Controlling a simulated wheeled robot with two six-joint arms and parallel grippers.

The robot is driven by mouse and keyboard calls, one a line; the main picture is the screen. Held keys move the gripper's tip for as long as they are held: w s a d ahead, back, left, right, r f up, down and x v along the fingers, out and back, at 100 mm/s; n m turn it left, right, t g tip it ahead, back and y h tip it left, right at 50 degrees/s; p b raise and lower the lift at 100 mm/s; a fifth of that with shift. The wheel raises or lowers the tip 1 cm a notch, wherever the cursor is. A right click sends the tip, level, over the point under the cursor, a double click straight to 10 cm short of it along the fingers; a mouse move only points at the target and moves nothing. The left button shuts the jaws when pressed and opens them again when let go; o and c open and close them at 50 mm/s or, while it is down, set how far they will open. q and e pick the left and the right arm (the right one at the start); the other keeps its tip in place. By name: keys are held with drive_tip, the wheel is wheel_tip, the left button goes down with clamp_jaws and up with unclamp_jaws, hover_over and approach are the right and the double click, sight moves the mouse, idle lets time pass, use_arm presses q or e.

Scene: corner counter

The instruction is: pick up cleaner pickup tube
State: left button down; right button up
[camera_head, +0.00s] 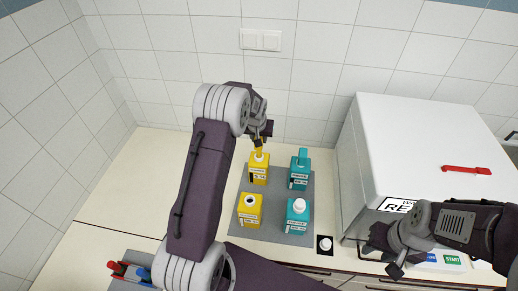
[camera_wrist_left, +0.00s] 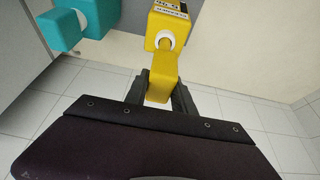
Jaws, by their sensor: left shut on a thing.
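A yellow pickup tube (camera_wrist_left: 162,76) sits in the white neck of a yellow cleaner bottle (camera_wrist_left: 167,17). In the head view this bottle (camera_head: 258,171) stands at the back left of a grey mat (camera_head: 277,192). My left gripper (camera_wrist_left: 163,92) is shut on the upper part of the yellow tube. In the head view my left gripper (camera_head: 263,134) is above the bottle, its fingertips partly hidden. A teal bottle with a teal tube (camera_head: 300,172) stands to the right. My right gripper (camera_head: 384,254) is open and empty in front of the white box.
At the mat's front stand a yellow bottle (camera_head: 249,208) with an open neck and a teal bottle with a white cap (camera_head: 297,214). A large white box (camera_head: 410,150) with a red handle (camera_head: 467,170) stands right. A small button (camera_head: 325,244) is near the front edge. The back-left counter is clear.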

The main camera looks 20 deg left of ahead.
use_arm(q)
wheel_tip(320, 180, up, 11)
drive_tip(key=shift+f+b, duration=0.2)
drive_tip(key=shift+b, duration=0.7)
drive_tip(key=shift+r, duration=0.55)
drive_tip(key=shift+w, duration=0.15)
